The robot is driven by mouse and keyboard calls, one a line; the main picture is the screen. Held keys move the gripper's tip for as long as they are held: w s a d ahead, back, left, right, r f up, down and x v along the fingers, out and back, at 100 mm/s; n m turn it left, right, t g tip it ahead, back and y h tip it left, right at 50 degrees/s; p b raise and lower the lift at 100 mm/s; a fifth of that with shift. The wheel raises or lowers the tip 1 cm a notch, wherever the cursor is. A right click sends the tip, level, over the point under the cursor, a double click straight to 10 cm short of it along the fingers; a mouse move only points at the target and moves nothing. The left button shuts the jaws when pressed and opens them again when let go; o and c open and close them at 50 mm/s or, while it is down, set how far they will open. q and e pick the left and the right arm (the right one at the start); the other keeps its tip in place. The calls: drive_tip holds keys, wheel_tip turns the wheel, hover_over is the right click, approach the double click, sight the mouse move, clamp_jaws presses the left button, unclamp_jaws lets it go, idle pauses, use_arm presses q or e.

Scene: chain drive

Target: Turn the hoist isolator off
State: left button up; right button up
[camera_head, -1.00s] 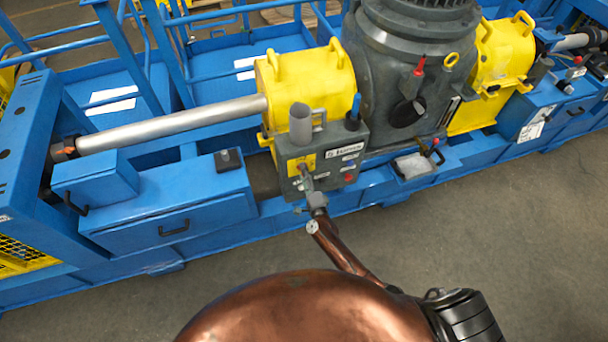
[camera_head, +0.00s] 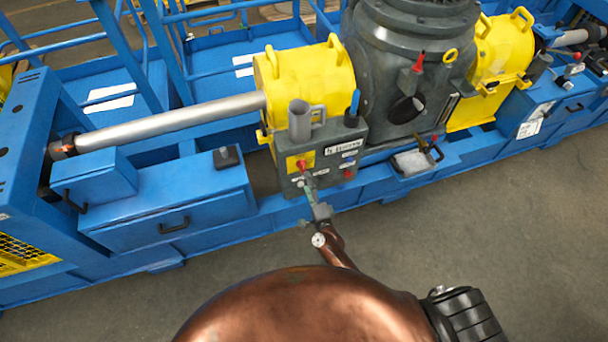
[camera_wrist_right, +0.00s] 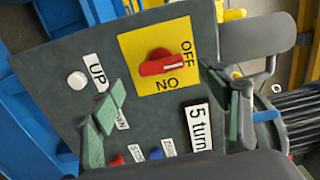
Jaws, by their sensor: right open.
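The hoist isolator is a red rotary knob (camera_wrist_right: 165,65) on a yellow plate (camera_wrist_right: 132,47) marked OFF and ON. Its handle lies across the right wrist view, with its right end at the word OFF. In the head view the knob (camera_head: 301,165) shows small on the front of the grey control box (camera_head: 346,161). My right gripper (camera_wrist_right: 165,85) is open, with its green-padded fingers apart on either side of the knob's line. Nothing shows between them, and they appear short of the knob. The right gripper (camera_head: 309,190) also shows before the box. My left gripper is not in view.
A grey cup-like holder (camera_head: 300,120) stands on the box. Blue frame parts (camera_head: 170,200) flank it; the floor in front is open.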

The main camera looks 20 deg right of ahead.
drive_tip(key=s, duration=0.5)
drive_tip(key=shift+s, duration=0.35)
drive_tip(key=shift+d, duration=0.1)
drive_tip(key=s+d+f+n+g, duration=0.2)
drive_tip(key=s+f+n+g, duration=0.15)
drive_tip(key=s+f, duration=0.55)
drive_tip(key=s+d+f+n+g+y, duration=0.1)
drive_tip(key=s+d+f+n+g, duration=0.25)
drive_tip(key=f, duration=0.85)
drive_tip(key=s+d+f+n+g, duration=0.15)
drive_tip(key=s+f+n, duration=0.25)
drive_tip(key=s+f, duration=0.6)
drive_tip(key=s+d+f+n+g, duration=0.2)
drive_tip(key=s+f+g, duration=0.1)
drive_tip(key=s, duration=0.7)
drive_tip(key=s+d+f+n+g+h, duration=0.1)
drive_tip(key=s+f, duration=0.4)
drive_tip(key=s, duration=0.6)
drive_tip(key=s+d+f+n+g, duration=0.3)
drive_tip(key=s+f+n+g, duration=0.1)
drive_tip(key=s, duration=0.6)
drive_tip(key=shift+s+d+f+n+g+h, duration=0.3)
drive_tip(key=shift+d+f+n+g+h, duration=0.1)
drive_tip(key=shift+f, duration=0.15)
drive_tip(key=shift+s, duration=0.2)
drive_tip(key=shift+c, duration=0.7)
